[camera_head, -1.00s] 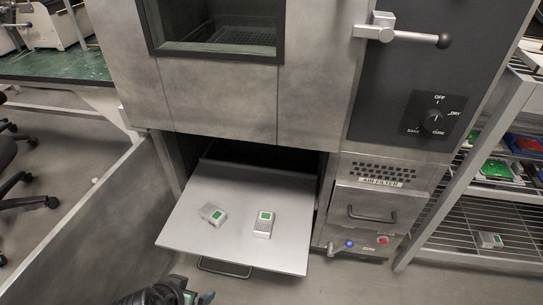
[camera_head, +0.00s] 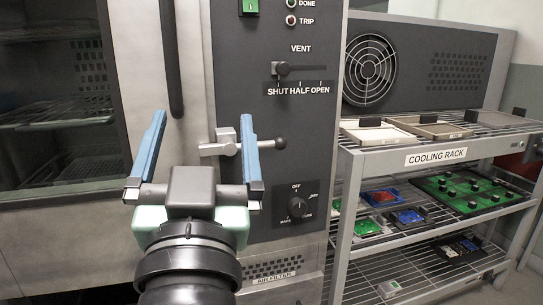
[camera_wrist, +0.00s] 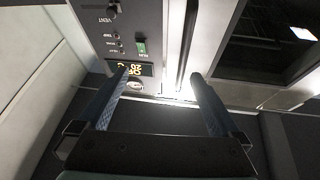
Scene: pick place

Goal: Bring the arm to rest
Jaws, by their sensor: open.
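My gripper (camera_head: 202,145) stands raised in front of the oven in the head view, its two blue fingers pointing up and wide apart. Nothing is between the fingers. In the wrist view my gripper (camera_wrist: 160,90) is also open and empty, facing the oven front and its control panel (camera_wrist: 125,45). The fingers appear apart from the oven, though in the head view the right finger overlaps the door latch handle (camera_head: 240,146); I cannot tell the distance between them.
The oven's dark panel (camera_head: 305,135) has a vent lever (camera_head: 283,69) and a dial (camera_head: 298,205).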

